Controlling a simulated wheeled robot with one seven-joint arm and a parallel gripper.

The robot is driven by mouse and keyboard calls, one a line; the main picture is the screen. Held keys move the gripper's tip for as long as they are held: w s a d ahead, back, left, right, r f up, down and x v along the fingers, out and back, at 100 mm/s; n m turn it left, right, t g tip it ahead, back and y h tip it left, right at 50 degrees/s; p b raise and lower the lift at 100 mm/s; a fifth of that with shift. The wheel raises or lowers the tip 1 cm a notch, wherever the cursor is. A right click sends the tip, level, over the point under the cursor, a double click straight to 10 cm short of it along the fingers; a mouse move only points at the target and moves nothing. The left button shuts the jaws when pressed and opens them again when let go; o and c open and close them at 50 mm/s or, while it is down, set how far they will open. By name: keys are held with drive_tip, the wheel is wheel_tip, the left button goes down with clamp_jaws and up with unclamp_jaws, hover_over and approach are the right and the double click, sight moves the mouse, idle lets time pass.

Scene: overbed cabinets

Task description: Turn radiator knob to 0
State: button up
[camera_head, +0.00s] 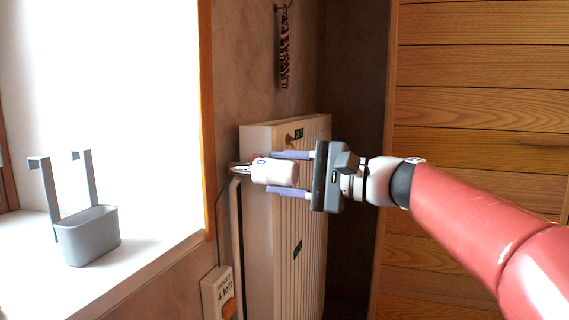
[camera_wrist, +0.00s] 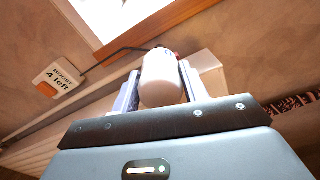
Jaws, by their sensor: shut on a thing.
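The white radiator knob (camera_head: 275,172) sticks out sideways from the upper left edge of the white radiator (camera_head: 316,225), at the pipe. A small blue mark shows near its base, and I cannot read its setting. My gripper (camera_head: 279,172) reaches in from the right with its two bluish fingers above and below the knob. In the wrist view the knob (camera_wrist: 161,78) sits between the two fingers (camera_wrist: 158,88), which are shut on its sides. The inner part of the knob is partly hidden by the fingers.
A grey hanging basket (camera_head: 88,240) stands on the bright windowsill (camera_head: 150,262) at left. A switch box marked "BOOST 4 left" (camera_head: 217,292) is on the wall below the knob. A patterned strip (camera_head: 284,50) hangs above the radiator. Wooden panelling (camera_head: 480,110) fills the right.

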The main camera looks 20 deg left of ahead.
sight(296, 174)
drive_tip(key=m+p, duration=0.3)
drive_tip(key=m, duration=0.1)
drive_tip(key=shift+r+m, duration=0.15)
drive_tip(key=shift+m, duration=0.15)
drive_tip(key=shift+m+p, duration=0.9)
drive_tip(key=shift+m, duration=0.6)
drive_tip(key=shift+f, duration=0.2)
drive_tip(key=o, duration=0.9)
drive_tip(key=shift+o, duration=0.2)
drive_tip(key=d, duration=0.8)
drive_tip(key=shift+s+b, duration=0.25)
drive_tip(key=shift+b, duration=0.15)
